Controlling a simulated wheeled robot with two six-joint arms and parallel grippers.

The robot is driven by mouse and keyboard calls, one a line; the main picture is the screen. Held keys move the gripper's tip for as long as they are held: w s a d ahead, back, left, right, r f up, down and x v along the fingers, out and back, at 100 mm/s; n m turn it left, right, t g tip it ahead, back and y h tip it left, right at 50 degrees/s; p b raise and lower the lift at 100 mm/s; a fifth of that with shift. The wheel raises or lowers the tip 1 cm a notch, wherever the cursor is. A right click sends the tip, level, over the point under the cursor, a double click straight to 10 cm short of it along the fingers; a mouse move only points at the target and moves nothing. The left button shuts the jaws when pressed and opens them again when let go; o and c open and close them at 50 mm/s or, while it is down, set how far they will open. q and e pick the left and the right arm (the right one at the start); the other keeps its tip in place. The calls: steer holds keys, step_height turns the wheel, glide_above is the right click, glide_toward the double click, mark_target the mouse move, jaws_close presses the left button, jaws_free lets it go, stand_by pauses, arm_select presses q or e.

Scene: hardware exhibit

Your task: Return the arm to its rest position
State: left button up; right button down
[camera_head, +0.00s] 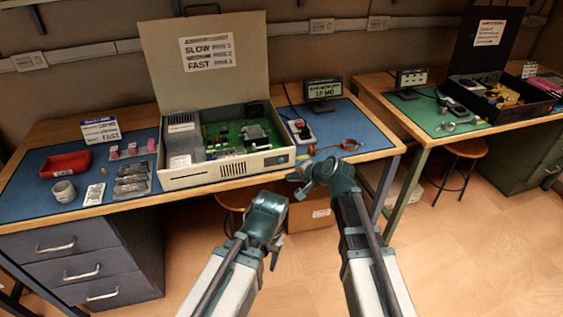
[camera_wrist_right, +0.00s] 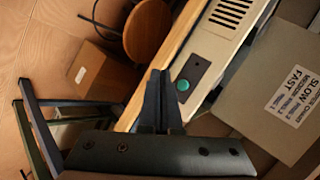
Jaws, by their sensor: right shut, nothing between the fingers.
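My right gripper (camera_head: 298,184) is at the front edge of the near workbench (camera_head: 378,152) in the head view, to the right of and below the open computer case. It is pointing left. In the right wrist view its fingers (camera_wrist_right: 157,100) are together with nothing between them, close beside the case front with its green button (camera_wrist_right: 183,85). I cannot tell whether they touch anything. My left arm hangs lower, in front of the bench, with its gripper (camera_head: 275,252) pointing down and mostly hidden behind its wrist. Its jaws cannot be made out.
The open beige computer case (camera_head: 225,165) stands on the blue mat, its lid raised. A red tray (camera_head: 66,164), a cup (camera_head: 64,191) and a small display (camera_head: 323,90) are on the mat. A stool and a cardboard box (camera_head: 311,214) are below.

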stand_by(0.5)
steer(key=s+d+r+n+g+h+p, duration=0.1)
steer(key=s+n+g+h+p, duration=0.3)
steer(key=s, duration=0.8)
steer(key=s+d+r+n+g+h+p, duration=0.1)
steer(key=s+d+n+g+h+p, duration=0.2)
steer(key=s, duration=1)
steer(key=n+p, duration=0.3)
steer(key=n, duration=0.1)
steer(key=shift+d+r+g+h, duration=0.3)
steer(key=shift+d+g+h, duration=0.05)
steer(key=shift+g+h, duration=0.05)
